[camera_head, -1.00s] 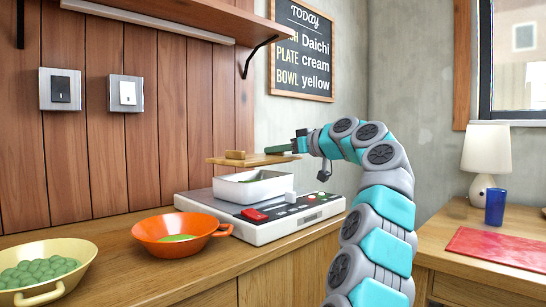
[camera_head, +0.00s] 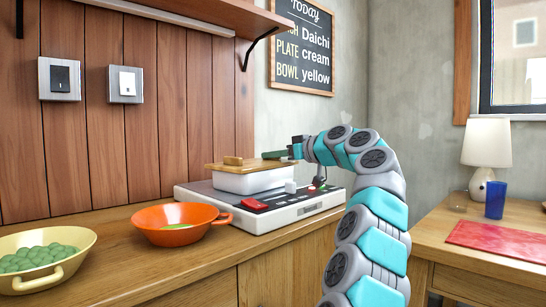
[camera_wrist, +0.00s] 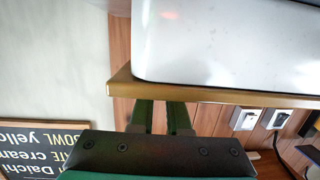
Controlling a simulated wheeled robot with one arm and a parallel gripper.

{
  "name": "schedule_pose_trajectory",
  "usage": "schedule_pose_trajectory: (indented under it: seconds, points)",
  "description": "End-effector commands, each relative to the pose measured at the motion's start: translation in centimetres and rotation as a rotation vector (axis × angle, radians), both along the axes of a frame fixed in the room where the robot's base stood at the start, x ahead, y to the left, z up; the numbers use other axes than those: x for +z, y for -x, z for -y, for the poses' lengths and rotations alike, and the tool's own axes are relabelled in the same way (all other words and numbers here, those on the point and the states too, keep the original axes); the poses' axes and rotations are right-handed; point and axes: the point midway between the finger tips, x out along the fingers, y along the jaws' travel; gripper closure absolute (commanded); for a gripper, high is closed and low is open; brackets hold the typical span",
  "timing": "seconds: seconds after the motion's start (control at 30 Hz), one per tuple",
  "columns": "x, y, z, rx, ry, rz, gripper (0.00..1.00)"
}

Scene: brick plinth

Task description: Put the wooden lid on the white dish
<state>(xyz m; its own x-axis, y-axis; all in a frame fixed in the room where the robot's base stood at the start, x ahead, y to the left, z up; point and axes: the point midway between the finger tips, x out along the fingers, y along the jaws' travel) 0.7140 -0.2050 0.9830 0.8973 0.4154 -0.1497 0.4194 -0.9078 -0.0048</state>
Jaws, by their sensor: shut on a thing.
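In the wrist view, which is upside down, the lid's edge (camera_wrist: 215,96) lies against the white dish wall (camera_wrist: 230,45), and my gripper's green fingers (camera_wrist: 160,117) reach to the lid.
The dish stands on a white and dark cooker (camera_head: 270,215) with a red switch (camera_head: 254,204) and a white knob. An orange pan (camera_head: 165,236) and a cream bowl (camera_head: 70,262) with green balls stand left on the counter. The wooden wall is close behind.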

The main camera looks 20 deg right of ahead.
Motion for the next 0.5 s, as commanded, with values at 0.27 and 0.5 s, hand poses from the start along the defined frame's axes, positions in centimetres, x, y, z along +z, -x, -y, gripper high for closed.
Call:
schedule_pose_trajectory:
  seconds: [0.27, 0.5]
  points:
    - [-0.02, 0.02, 0.00, 0.000, 0.000, 0.000, 0.56]
    - [0.01, 0.02, 0.01, 0.000, 0.000, 0.000, 0.55]
